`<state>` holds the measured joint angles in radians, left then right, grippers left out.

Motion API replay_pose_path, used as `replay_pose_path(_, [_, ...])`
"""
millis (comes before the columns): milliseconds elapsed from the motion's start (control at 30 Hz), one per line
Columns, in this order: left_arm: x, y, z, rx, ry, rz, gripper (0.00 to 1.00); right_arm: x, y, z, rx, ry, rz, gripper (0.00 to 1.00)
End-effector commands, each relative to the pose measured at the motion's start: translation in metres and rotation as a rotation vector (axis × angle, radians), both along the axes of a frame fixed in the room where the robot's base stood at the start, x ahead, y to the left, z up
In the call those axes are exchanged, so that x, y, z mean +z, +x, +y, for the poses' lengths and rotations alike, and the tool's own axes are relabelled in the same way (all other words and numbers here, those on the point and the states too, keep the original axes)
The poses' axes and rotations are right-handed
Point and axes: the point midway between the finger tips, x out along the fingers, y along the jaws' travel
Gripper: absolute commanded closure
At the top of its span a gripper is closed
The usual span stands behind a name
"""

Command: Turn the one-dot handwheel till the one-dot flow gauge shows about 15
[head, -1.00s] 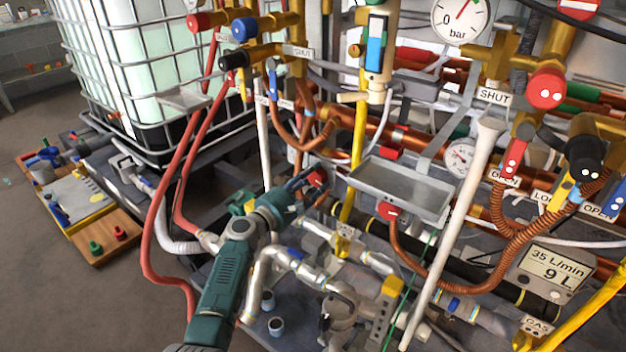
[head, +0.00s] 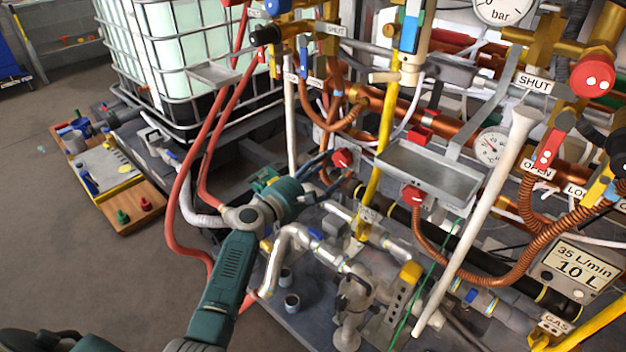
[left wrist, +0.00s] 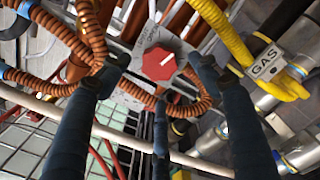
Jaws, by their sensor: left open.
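My left gripper (head: 326,174) is open, its blue-grey fingertips just short of a red knob (head: 343,159) on a pale plate. In the left wrist view, the gripper's three fingers (left wrist: 162,78) spread around the sight of this red, faceted knob (left wrist: 160,63), which has a white line on its face. Nothing is held. I see no single dot on it. A second red knob (head: 412,197) is to its right. A red handwheel with two white dots (head: 597,82) is at upper right. A one-dot gauge cannot be made out. My right gripper is not in view.
A grey metal tray (head: 430,175) and a long white pipe (head: 475,220) stand right of the gripper. A yellow pipe (head: 383,150) and copper hoses are close by. A sign (head: 578,268) reads 35 L/min, 10 L. Open floor (head: 60,250) lies at left.

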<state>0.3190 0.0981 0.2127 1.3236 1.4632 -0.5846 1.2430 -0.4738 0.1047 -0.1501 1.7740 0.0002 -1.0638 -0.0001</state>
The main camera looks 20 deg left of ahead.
Motion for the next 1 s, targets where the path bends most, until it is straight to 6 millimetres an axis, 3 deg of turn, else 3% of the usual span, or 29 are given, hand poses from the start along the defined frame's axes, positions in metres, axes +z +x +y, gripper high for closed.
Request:
replay_pose_path(100, [-0.001,-0.026,0.009,-0.002,0.004,0.001,0.37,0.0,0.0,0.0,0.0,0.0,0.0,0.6])
replay_pose_path(333, [-0.001,-0.059,0.021,-0.002,0.002,0.002,0.37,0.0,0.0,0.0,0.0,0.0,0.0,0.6])
replay_pose_path(1000, [-0.003,-0.07,0.018,-0.015,0.029,0.001,0.37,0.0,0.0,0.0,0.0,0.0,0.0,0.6])
